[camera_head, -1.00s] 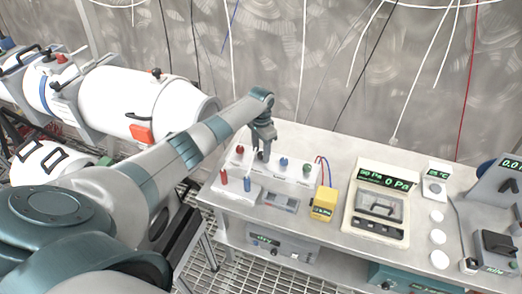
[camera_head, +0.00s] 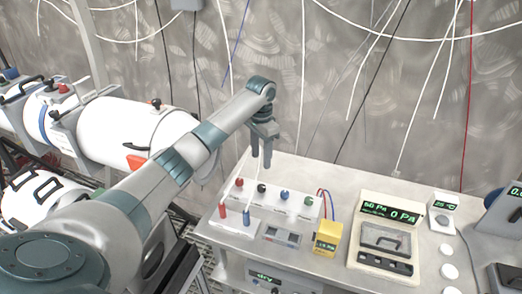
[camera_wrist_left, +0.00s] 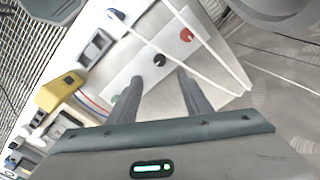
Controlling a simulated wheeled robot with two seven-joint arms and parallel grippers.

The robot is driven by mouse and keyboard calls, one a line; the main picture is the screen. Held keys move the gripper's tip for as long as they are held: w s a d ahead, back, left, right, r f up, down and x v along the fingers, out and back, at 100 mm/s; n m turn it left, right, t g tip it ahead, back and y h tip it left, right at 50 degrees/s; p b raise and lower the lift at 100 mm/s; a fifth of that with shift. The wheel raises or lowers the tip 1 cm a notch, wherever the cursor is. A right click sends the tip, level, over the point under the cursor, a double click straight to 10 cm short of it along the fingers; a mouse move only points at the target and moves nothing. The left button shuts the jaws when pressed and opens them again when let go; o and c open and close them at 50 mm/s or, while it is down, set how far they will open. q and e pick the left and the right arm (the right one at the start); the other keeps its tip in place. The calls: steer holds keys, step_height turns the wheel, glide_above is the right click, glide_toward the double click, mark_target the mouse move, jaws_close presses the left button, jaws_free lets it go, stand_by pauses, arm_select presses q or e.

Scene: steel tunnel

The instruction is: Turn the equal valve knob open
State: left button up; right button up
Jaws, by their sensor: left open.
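A white knob panel (camera_head: 275,203) on the bench carries a row of red (camera_head: 239,182), black (camera_head: 262,188), blue (camera_head: 285,195) and green (camera_head: 308,201) knobs. I cannot read which one is labelled equal. My left gripper (camera_head: 261,160) is open and empty, pointing down above the panel, apart from the black knob. In the left wrist view the black knob (camera_wrist_left: 160,60) shows beyond and between the two fingers (camera_wrist_left: 160,80), with the red knob (camera_wrist_left: 187,35) to its upper right. The left finger hides the blue knob there. My right gripper is out of view.
Red and blue posts stand on a white box (camera_head: 237,224) in front of the panel. A yellow meter (camera_head: 327,236) with wires and a pressure gauge unit (camera_head: 388,240) stand to the right. White cables hang behind. A large white cylinder (camera_head: 130,120) is at left.

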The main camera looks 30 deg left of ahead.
arm_select(q)
steer(key=shift+r+b, duration=0.35)
steer(key=shift+r, duration=1.55)
steer(key=shift+s+f, duration=0.1)
